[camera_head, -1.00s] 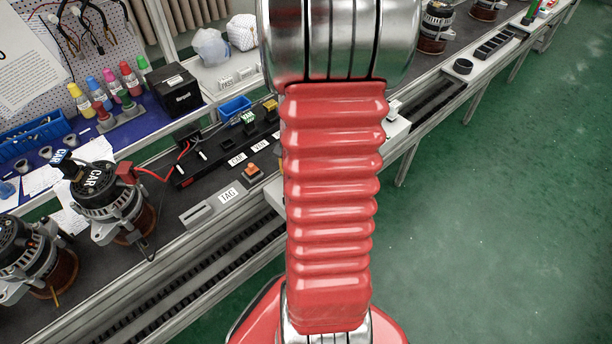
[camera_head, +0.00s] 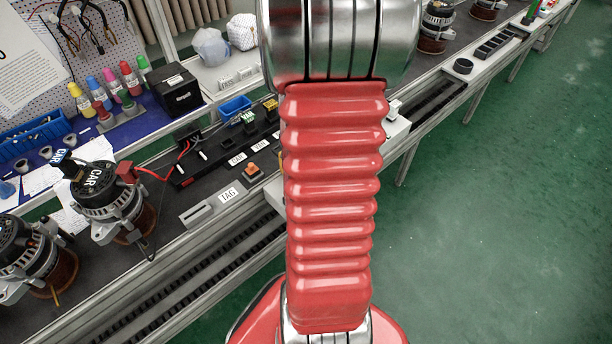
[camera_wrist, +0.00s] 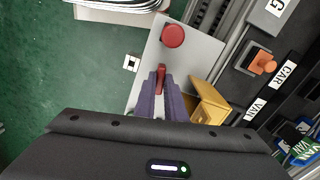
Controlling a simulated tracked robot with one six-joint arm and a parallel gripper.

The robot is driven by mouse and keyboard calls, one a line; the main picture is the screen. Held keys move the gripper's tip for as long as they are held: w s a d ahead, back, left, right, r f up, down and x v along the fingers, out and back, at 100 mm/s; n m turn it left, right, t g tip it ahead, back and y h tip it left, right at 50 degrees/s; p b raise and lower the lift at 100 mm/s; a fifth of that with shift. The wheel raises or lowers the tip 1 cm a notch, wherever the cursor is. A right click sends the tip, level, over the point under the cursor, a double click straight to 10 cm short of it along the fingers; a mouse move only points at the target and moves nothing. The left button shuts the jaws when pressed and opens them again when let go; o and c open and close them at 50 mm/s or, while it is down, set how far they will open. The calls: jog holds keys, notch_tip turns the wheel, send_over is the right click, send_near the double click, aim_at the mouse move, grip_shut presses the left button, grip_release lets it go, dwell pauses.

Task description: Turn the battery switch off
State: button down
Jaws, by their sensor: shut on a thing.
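In the wrist view, my gripper (camera_wrist: 160,88) has its two purple fingers closed together at a pale grey panel (camera_wrist: 196,52). They are shut on a narrow red handle (camera_wrist: 161,72), which looks like the battery switch's handle. Its base and exact angle are hidden by the fingers. A round red knob (camera_wrist: 173,36) sits on the same panel, a little beyond the fingertips and apart from them. In the head view, my red-sleeved arm hides the gripper and the handle.
A yellow bracket (camera_wrist: 208,102) stands close to the right of the fingers. An orange switch on a grey box (camera_wrist: 262,64) is further right, near the CAR label (camera_wrist: 284,76). Green floor (camera_wrist: 60,60) lies open to the left. Alternators (camera_head: 108,198) stand on the bench at left.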

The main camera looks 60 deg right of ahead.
jog(key=n, duration=1.1)
jog(key=shift+n, duration=2.2)
jog(key=c, duration=1.8)
grip_release()
